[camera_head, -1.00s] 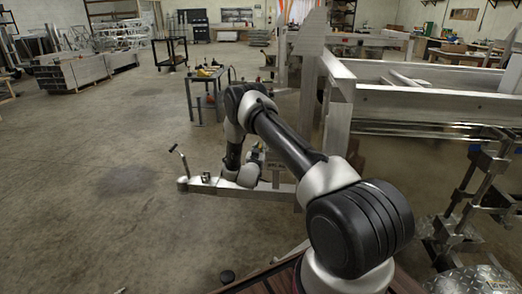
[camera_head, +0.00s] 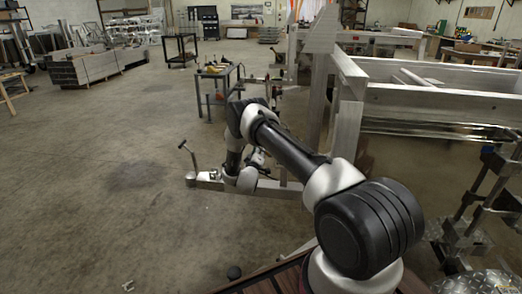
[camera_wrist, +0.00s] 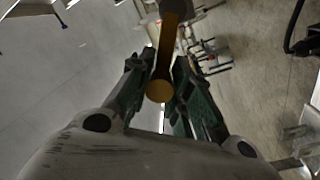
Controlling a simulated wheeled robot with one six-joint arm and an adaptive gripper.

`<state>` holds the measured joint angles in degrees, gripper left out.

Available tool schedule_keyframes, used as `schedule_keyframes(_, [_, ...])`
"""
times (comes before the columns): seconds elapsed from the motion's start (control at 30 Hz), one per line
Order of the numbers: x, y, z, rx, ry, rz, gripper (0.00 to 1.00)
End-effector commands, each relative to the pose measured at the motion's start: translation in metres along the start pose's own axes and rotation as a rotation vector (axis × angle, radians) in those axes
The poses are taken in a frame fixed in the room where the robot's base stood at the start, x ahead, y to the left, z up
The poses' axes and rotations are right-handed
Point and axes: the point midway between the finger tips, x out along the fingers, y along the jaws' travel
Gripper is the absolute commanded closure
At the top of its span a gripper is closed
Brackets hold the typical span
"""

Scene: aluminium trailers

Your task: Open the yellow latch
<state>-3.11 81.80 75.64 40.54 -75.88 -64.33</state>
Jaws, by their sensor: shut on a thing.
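The yellow latch (camera_wrist: 160,90) shows in the wrist view as an orange-yellow bar with a round end. It lies between the two dark green fingers of my gripper (camera_wrist: 165,58), which is shut on it. The bar runs up toward the top of the wrist view, where a brown part of it shows. In the head view my arm reaches out to the trailer tongue (camera_head: 274,187). My own arm largely hides my fingers and the latch there.
A crank handle (camera_head: 186,158) stands at the tongue's left end. The aluminium trailer frame (camera_head: 440,104) fills the right side. A tool cart (camera_head: 218,88) stands behind the tongue. Stacked aluminium beams (camera_head: 95,66) lie at the far left. The floor at left is clear.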

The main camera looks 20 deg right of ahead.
Motion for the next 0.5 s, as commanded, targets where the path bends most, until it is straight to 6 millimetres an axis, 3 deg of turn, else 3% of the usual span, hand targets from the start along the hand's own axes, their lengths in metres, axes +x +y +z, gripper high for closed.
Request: schedule_keyframes(0.5, [-0.002,-0.018,0.005,-0.27,0.019,-0.005,1.0])
